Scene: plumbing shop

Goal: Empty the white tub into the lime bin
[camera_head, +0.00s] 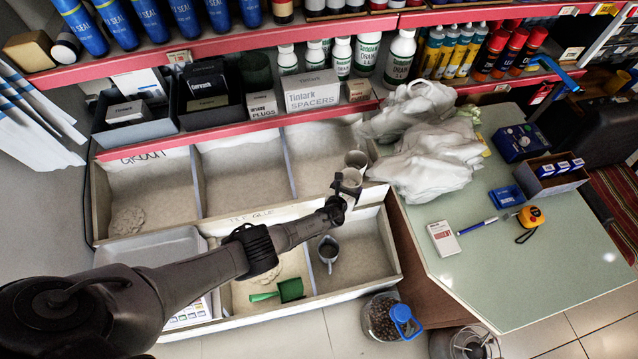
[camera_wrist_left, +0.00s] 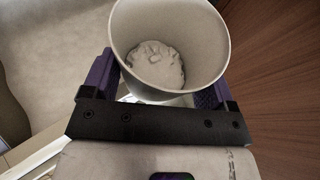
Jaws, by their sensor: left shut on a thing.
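My left gripper (camera_head: 347,186) is shut on the white tub (camera_head: 352,175), above the wooden divided box near its right edge. In the left wrist view the tub (camera_wrist_left: 170,22) sits between the purple finger pads (camera_wrist_left: 160,90), with a clump of white powder at its bottom. The box has several bins. I see no readable lime label, so I cannot tell which bin is lime. My right gripper is out of view.
A green scoop (camera_head: 290,290) and a grey metal cup (camera_head: 328,250) are in the front bins. A red-edged shelf (camera_head: 330,115) with boxes and bottles runs behind.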

